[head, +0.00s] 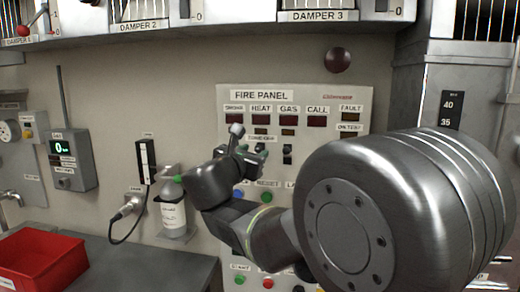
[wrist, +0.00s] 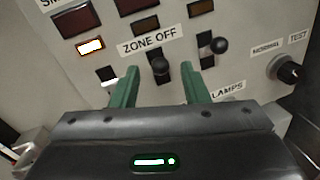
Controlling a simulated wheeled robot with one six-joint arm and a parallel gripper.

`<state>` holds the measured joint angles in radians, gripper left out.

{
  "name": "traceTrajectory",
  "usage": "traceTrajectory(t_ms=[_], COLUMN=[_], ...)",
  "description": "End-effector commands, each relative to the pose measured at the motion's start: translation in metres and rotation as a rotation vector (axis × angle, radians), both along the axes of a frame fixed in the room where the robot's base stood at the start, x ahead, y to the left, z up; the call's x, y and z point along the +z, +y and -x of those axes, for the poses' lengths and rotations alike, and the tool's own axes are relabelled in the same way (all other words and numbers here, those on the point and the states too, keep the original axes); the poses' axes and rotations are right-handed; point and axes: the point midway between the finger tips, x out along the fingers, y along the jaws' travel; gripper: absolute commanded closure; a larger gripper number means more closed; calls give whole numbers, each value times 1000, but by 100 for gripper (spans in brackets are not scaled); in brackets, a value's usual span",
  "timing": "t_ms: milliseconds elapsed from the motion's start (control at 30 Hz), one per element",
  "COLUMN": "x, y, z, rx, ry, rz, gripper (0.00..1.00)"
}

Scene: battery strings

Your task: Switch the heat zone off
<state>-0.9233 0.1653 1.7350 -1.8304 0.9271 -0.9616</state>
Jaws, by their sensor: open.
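The fire panel (head: 225,190) is on the wall, with SMOKE, HEAT, GAS and CALL windows across its top. My gripper (head: 247,150) is in front of the ZONE OFF row and hides part of it. In the wrist view my gripper (wrist: 160,70) is open, its green fingers on either side of the black-knobbed heat zone switch (wrist: 160,66). I cannot tell whether they touch it. The gas zone switch (wrist: 219,46) is right of the fingers. The smoke zone switch (wrist: 108,74) is left of them, partly hidden. An amber lamp (wrist: 90,46) is lit under the smoke window.
A NORMAL/TEST knob (wrist: 288,70) is right of the switches. Buttons sit lower on the panel, partly behind my arm. A spray bottle (head: 173,210), a wall meter (head: 70,160) and a red tray (head: 40,262) are to the left. Damper housings overhang above.

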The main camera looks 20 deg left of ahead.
Motion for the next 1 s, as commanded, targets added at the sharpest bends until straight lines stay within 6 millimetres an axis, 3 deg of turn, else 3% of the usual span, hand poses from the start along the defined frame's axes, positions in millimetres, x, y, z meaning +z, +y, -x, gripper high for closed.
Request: traceTrajectory(t_ms=[200, 533, 733, 1000], x=[0, 0, 0, -2], y=[0, 1, 1, 1], z=[-19, -21, -21, -21], rx=[-1, 0, 0, 0], ry=[0, 0, 0, -7], rz=[0, -1, 0, -2], gripper=[59, 59, 98, 100])
